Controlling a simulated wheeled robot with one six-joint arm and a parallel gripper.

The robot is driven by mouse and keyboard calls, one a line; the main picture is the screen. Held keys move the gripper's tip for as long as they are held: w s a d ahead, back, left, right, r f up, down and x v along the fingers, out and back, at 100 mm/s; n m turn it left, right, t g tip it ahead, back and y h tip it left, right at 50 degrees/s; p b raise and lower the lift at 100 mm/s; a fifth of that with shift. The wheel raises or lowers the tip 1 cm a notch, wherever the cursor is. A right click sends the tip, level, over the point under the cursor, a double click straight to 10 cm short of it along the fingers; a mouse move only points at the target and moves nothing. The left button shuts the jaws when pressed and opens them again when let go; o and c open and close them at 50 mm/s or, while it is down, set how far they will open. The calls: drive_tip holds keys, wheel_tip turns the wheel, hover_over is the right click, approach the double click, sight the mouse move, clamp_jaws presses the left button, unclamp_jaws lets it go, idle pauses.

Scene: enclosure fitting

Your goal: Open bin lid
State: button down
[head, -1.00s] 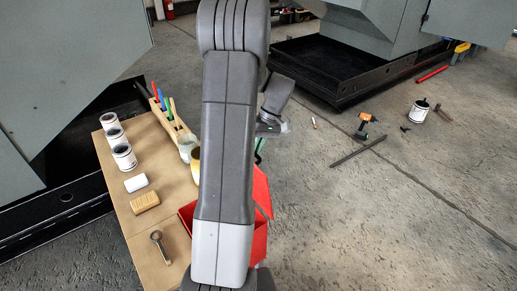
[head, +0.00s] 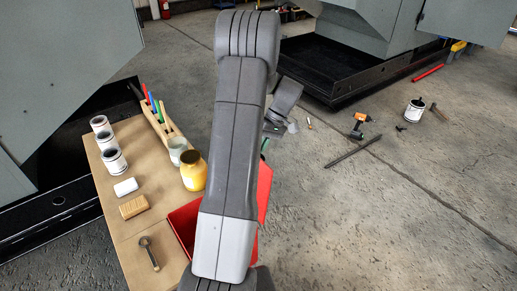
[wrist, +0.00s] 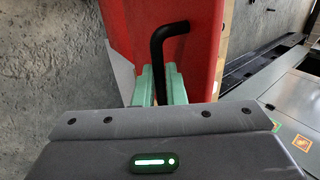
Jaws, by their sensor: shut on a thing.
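The red bin (head: 182,222) stands beside the workbench, mostly hidden behind my arm in the head view. Its red lid (head: 264,190) is raised and steeply tilted at the bin's right side. In the wrist view the lid (wrist: 200,65) fills the upper middle and carries a bent black handle (wrist: 160,40). The green fingers of my gripper (wrist: 160,82) are closed around the handle's lower part. In the head view my gripper (head: 264,146) is at the lid's upper edge, partly hidden by my arm.
An orange drill (head: 360,124) and a dark bar (head: 353,152) lie on the floor.

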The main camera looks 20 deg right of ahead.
drive_tip(key=c, duration=1.5)
unclamp_jaws()
drive_tip(key=shift+a+f, duration=0.1)
drive_tip(key=shift+f, duration=0.2)
drive_tip(key=shift+r, duration=0.15)
drive_tip(key=b+v, duration=0.1)
drive_tip(key=v, duration=1.3)
drive_tip(key=shift+b, duration=0.4)
